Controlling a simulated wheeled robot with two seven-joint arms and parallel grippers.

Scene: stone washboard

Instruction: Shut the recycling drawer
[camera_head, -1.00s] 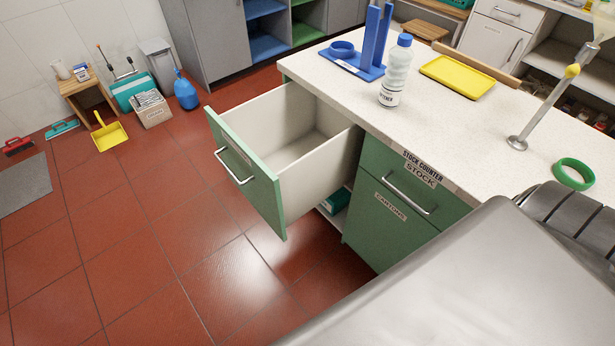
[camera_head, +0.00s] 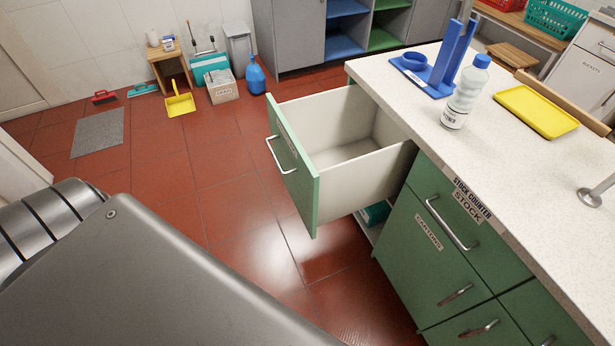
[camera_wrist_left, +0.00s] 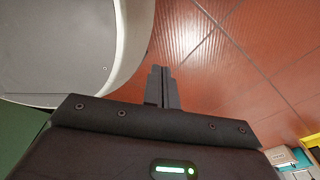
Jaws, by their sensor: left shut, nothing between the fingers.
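An open drawer with a green front (camera_head: 292,170) and a pale, empty-looking inside sticks out of the green stock counter (camera_head: 440,245) in the head view. Its metal bar handle (camera_head: 280,155) faces left, and I cannot read the label on its front. My left gripper (camera_wrist_left: 162,88) shows in the wrist view, with its dark fingers together and nothing between them, over the red tiled floor. It is not seen in the head view, and I cannot tell its distance from the drawer. My right gripper is in neither view.
A white bottle with a blue cap (camera_head: 463,95), a blue stand (camera_head: 425,75) and a yellow tray (camera_head: 537,110) are on the countertop. The floor left of the drawer is clear.

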